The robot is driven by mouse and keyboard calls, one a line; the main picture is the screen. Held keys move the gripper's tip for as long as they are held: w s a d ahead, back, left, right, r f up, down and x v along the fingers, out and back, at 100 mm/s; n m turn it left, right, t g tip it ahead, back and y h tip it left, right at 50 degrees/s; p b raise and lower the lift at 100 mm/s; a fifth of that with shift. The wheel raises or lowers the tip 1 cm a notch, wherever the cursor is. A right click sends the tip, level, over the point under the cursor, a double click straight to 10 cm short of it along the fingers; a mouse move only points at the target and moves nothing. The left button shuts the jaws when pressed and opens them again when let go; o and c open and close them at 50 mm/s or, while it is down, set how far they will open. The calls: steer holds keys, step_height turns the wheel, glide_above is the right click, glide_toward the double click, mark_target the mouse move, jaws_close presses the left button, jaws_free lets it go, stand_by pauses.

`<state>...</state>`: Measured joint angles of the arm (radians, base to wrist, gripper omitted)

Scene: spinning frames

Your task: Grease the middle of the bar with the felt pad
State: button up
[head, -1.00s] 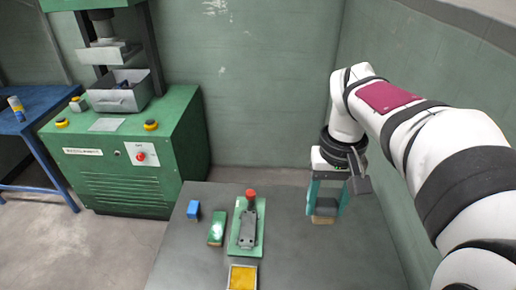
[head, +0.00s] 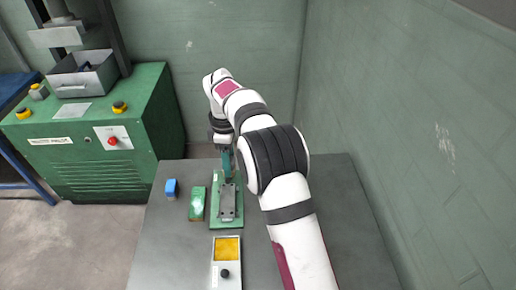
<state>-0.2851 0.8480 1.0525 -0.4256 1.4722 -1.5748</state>
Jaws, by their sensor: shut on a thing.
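The bar (head: 228,202) is a dark grey piece lying lengthwise on a green base plate (head: 214,216) on the table. My gripper (head: 227,172), with teal fingers, points down at the far end of the bar and base plate. It is shut on the felt pad, whose tan underside showed in the earlier view; the pad is now mostly hidden. I cannot tell whether the pad touches the bar. A shallow tray (head: 227,248) with yellow contents, perhaps grease, sits in front of the base plate.
The tray has a black knob (head: 225,273). A green block (head: 197,204) and a blue block (head: 171,188) lie left of the base plate. A green press machine (head: 90,150) stands left, a grey bin (head: 85,77) on it. The right table side is clear apart from my arm.

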steer(key=shift+w+a+f+n, duration=0.15)
steer(key=shift+a+f+n, duration=0.3)
steer(key=shift+f, duration=0.1)
steer(key=shift+w+a+f+n, duration=0.15)
steer(key=shift+a+f+n, duration=0.25)
steer(key=shift+f, duration=3.65)
steer(key=shift+s+f, duration=0.2)
steer(key=shift+f, duration=0.1)
steer(key=shift+s, duration=3.4)
steer(key=shift+w, duration=3.5)
steer(key=shift+w+r, duration=0.15)
steer(key=shift+r, duration=3.85)
steer(key=shift+d+f, duration=0.1)
steer(key=shift+f, duration=0.05)
